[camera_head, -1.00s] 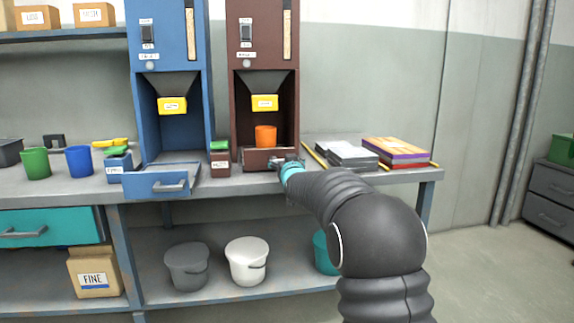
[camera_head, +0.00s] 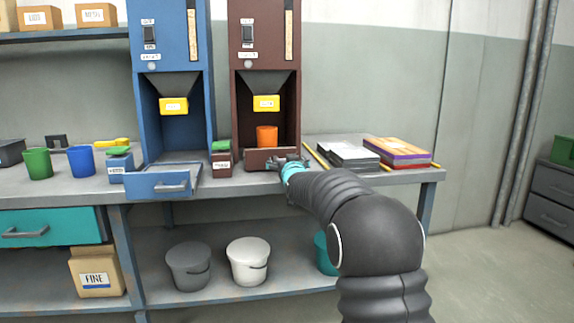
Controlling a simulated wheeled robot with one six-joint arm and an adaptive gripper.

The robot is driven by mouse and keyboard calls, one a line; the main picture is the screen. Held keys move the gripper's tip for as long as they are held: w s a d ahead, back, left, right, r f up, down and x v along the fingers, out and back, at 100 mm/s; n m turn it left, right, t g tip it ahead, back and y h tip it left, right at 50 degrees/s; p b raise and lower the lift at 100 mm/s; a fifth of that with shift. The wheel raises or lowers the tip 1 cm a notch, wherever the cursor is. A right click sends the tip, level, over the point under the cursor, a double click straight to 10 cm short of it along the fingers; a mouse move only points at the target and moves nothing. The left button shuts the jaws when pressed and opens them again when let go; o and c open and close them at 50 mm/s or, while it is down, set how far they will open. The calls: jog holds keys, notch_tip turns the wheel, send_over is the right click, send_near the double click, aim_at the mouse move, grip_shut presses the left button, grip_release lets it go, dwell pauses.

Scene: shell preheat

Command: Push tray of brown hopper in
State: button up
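The brown hopper (camera_head: 258,88) stands on the bench right of the blue hopper. Its tray (camera_head: 256,159) shows as a brown front panel at the base of the hopper, with an orange cup (camera_head: 266,136) standing upright behind that front. How far the tray sticks out is hard to tell. My gripper (camera_head: 284,163) is at the right part of the tray front, touching it or very close. The fingers are small and partly hidden by my wrist, so I cannot tell whether they are open or shut.
The blue hopper (camera_head: 169,60) has its tray (camera_head: 162,182) pulled out over the bench edge. A small brown box (camera_head: 222,164) with a green top stands just left of the brown tray. Books (camera_head: 395,153) and a grey stack (camera_head: 347,155) lie to the right.

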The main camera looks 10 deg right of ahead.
jog(key=s, duration=1.2)
